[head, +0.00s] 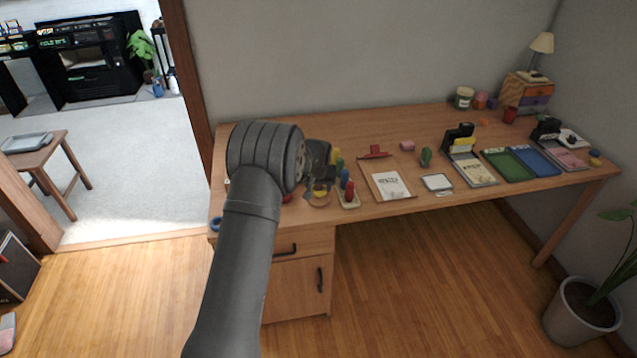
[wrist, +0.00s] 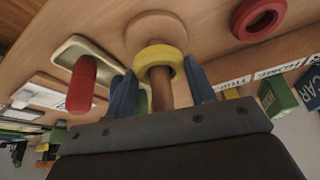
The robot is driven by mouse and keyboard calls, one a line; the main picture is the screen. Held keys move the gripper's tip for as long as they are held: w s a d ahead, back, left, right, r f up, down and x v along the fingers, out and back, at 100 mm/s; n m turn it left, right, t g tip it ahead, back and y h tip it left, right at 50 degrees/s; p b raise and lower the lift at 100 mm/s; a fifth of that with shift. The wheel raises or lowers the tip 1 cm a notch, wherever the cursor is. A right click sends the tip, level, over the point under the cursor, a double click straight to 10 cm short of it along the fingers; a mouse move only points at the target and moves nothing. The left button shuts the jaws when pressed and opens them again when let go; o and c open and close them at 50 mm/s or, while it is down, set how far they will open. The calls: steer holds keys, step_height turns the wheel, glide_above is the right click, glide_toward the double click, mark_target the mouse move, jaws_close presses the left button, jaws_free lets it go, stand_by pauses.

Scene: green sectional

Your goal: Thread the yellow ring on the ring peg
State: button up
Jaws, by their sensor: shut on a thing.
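The yellow ring (wrist: 150,53) is between the two blue fingers of my gripper (wrist: 162,88) in the wrist view, and the gripper is shut on it. The brown wooden ring peg (wrist: 161,96) shows through the ring, so the ring looks to be around the post. The peg's round base (wrist: 155,26) lies beyond the ring on the desk. I cannot tell how far the ring is from the base. In the head view, the yellow ring (head: 320,188) is small and partly hidden by my gripper (head: 318,182).
A red ring (wrist: 258,18) lies nearby in the wrist view. A blue ring (head: 215,223) lies at the desk's left front edge.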

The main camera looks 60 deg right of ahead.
steer(key=shift+f, duration=1.1)
steer(key=o, duration=1)
steer(key=v, duration=1.7)
steer(key=shift+r, duration=0.2)
steer(key=shift+w, duration=0.15)
